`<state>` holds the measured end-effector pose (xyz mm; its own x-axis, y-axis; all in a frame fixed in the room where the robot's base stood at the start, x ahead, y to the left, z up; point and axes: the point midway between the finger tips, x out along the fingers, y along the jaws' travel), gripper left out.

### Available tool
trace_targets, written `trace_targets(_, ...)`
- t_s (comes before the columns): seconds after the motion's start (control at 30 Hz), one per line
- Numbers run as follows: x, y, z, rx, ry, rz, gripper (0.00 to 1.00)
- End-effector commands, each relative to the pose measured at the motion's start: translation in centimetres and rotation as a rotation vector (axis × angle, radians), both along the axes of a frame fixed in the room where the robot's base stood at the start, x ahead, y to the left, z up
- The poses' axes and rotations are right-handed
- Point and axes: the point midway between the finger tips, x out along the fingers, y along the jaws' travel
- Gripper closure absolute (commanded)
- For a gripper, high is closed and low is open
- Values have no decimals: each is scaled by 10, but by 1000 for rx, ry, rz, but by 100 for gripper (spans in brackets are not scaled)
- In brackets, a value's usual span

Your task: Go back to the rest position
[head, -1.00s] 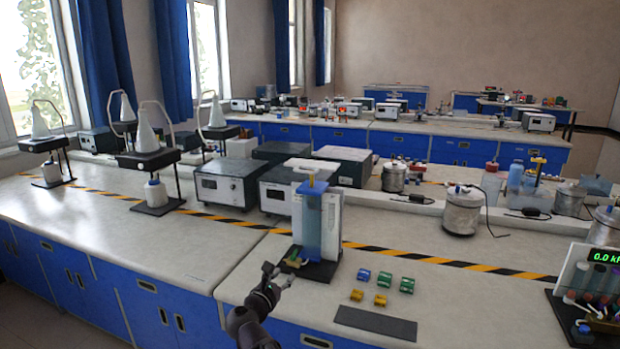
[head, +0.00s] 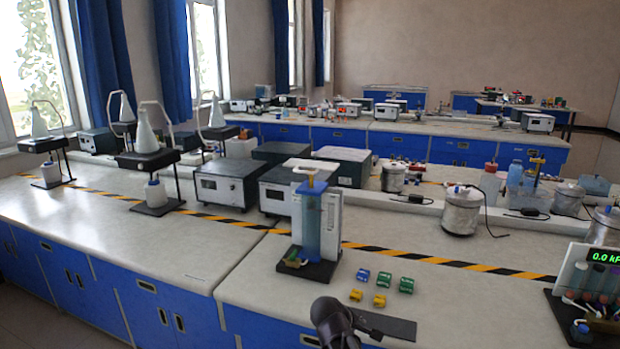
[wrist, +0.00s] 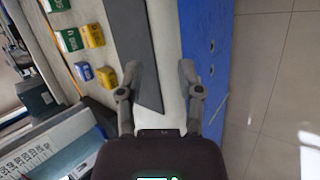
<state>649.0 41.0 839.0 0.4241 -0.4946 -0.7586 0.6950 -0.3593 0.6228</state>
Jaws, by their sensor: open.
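My gripper (wrist: 160,78) is open and empty in the wrist view, its two fingers spread over the pale bench top near its blue front edge. In the head view only a dark part of my arm shows at the bottom centre, in front of the dark grey strip; the fingertips cannot be made out there. The apparatus with a blue column (head: 309,225) stands upright on its black base, behind and left of my arm and apart from it.
Several small blue, green and yellow blocks (head: 380,300) lie on the bench beside the dark grey strip (head: 392,325); they also show in the wrist view (wrist: 92,36). A kPa display rig (head: 590,285) stands at the right.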

Motion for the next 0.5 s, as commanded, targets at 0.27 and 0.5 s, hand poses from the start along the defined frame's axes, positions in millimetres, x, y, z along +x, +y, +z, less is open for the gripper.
trace_targets(0.27,-42,-32,-31,387,20,-436,53)
trace_targets(0.5,-64,-39,-41,590,49,-700,53)
